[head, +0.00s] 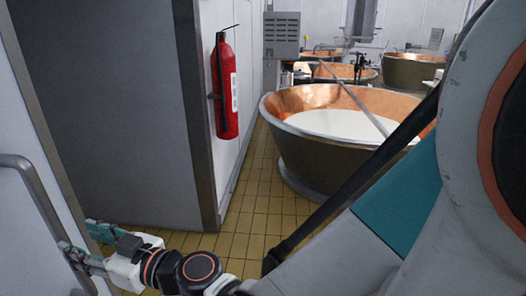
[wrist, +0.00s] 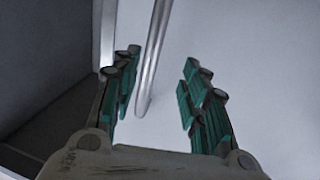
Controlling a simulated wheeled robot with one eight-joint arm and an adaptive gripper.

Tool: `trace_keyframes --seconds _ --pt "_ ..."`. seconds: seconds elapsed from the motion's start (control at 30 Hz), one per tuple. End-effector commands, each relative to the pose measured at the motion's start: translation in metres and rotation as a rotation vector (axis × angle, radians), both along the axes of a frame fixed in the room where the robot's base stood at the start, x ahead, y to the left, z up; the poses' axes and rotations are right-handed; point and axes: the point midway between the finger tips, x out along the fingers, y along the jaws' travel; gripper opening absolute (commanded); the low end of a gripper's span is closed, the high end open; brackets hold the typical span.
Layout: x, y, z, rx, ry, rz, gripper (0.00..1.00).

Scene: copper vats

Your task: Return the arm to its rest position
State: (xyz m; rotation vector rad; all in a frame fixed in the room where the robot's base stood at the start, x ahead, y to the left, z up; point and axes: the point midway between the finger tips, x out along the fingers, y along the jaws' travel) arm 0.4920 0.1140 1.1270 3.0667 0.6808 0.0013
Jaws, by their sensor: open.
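My gripper (head: 82,246) is at the lower left of the head view, at the end of my arm, which reaches across the bottom of the picture. Its green-padded fingers are apart and empty in the wrist view (wrist: 158,95). A vertical metal bar handle (wrist: 152,60) on a pale door panel shows beyond and between the fingers. In the head view, the handle (head: 32,180) is a bent grey bar at the left edge, close to the gripper. I cannot tell whether the fingers touch it.
A grey wall corner (head: 205,120) stands ahead, with a red fire extinguisher (head: 224,88) on its side. A large copper vat (head: 300,148) with white liquid stands to the right, and more vats (head: 405,72) behind. Yellow tiled floor (head: 250,205) is free between wall and vat.

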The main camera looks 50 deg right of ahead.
Motion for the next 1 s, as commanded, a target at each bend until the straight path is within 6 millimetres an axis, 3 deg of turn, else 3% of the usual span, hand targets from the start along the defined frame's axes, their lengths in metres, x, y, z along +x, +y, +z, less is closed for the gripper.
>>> trace_keyframes --seconds 0.2,0.67,0.87,1.0 --pt "-0.013 -0.005 0.0 0.0 0.0 0.0 0.41" --pt "-0.015 -0.002 -0.001 -0.005 0.021 0.016 0.41" --pt "-0.025 0.01 -0.015 -0.045 0.179 0.084 0.41" --pt "-0.039 0.007 -0.034 -0.087 0.364 0.09 0.41"
